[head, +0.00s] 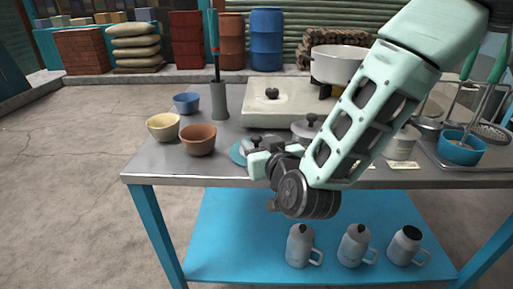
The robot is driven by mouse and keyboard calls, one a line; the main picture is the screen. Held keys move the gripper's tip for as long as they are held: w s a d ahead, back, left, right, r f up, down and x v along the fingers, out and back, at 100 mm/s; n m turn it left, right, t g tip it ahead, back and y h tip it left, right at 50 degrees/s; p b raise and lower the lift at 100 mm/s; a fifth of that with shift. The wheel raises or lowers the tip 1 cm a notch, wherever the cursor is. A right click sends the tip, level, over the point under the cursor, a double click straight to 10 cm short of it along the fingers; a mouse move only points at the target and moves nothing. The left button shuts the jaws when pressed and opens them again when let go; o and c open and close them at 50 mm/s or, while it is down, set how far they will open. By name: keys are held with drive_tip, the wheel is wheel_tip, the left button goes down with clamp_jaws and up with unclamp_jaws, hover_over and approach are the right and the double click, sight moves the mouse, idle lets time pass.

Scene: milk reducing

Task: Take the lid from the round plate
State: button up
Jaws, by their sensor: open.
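A teal round plate (237,153) lies near the table's front edge, mostly hidden behind my wrist. A grey lid with a dark knob (256,142) appears to rest on it; its lower part is hidden by my gripper. My gripper (256,161) is open, in front of the lid and very close to it in the picture. Its fingers are small and partly overlap the lid, so I cannot tell whether they touch it. I see nothing held.
A lidded pot (305,130) stands right of the plate. Bowls (198,139) and a utensil holder (220,101) stand to the left. Jugs (303,246) stand on the lower shelf.

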drive_tip(key=shift+x, duration=1.35)
drive_tip(key=shift+d, duration=0.1)
clamp_jaws()
drive_tip(key=shift+r, duration=0.1)
